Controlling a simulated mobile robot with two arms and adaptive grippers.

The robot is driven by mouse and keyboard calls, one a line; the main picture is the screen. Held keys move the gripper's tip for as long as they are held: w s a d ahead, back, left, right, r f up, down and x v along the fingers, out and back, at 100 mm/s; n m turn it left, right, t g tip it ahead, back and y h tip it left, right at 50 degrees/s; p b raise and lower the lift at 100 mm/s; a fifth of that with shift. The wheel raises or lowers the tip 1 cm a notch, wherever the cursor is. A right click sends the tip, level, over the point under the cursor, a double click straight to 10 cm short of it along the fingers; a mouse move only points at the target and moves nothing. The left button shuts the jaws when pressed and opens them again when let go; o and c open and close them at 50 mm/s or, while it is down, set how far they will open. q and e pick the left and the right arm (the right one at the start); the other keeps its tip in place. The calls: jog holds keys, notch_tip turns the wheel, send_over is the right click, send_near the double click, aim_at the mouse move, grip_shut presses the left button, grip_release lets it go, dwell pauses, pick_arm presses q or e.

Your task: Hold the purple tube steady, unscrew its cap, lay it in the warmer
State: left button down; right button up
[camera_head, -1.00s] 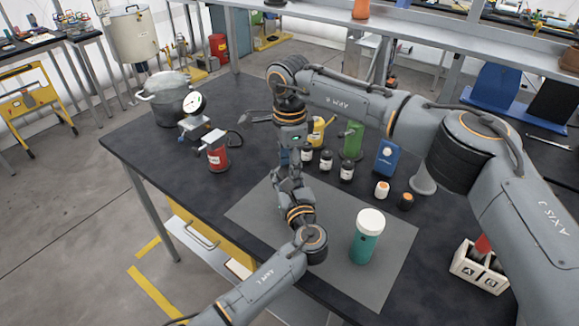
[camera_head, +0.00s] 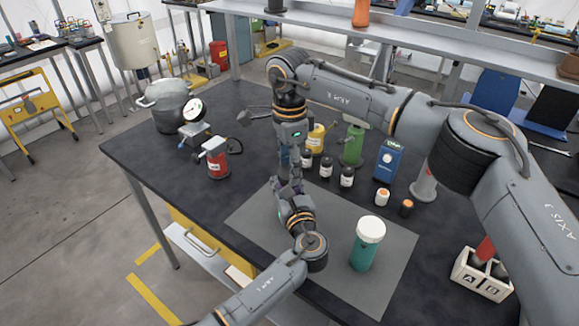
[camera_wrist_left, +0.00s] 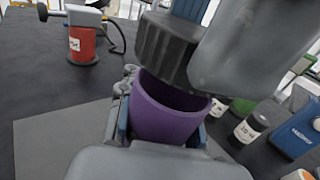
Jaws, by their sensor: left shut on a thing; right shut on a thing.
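The purple tube (camera_wrist_left: 165,118) stands in the left wrist view with my left gripper (camera_head: 293,195) shut around it. Blue pads press on both of its sides. The dark ribbed cap (camera_wrist_left: 166,45) is just above the tube's mouth, tilted, and the purple inner wall shows below it. My right gripper (camera_head: 294,168) comes down from above and is shut on the cap. In the head view the grippers largely hide the tube and cap. I cannot tell which thing is the warmer.
A teal jar (camera_head: 365,250) with a white lid stands on the grey mat (camera_head: 250,220). Small bottles (camera_head: 326,168), a green bottle (camera_head: 352,145) and a blue device (camera_head: 388,160) stand behind. A red canister (camera_head: 217,162) and a pot (camera_head: 165,110) are left. A white A/B box (camera_head: 480,277) is right.

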notch_tip(320, 180, up, 4)
jog(key=shift+f, duration=0.25)
pick_arm(q)
jog(key=c, duration=0.8)
grip_release()
jog(key=shift+c, duration=0.2)
jog(key=shift+s, duration=0.1)
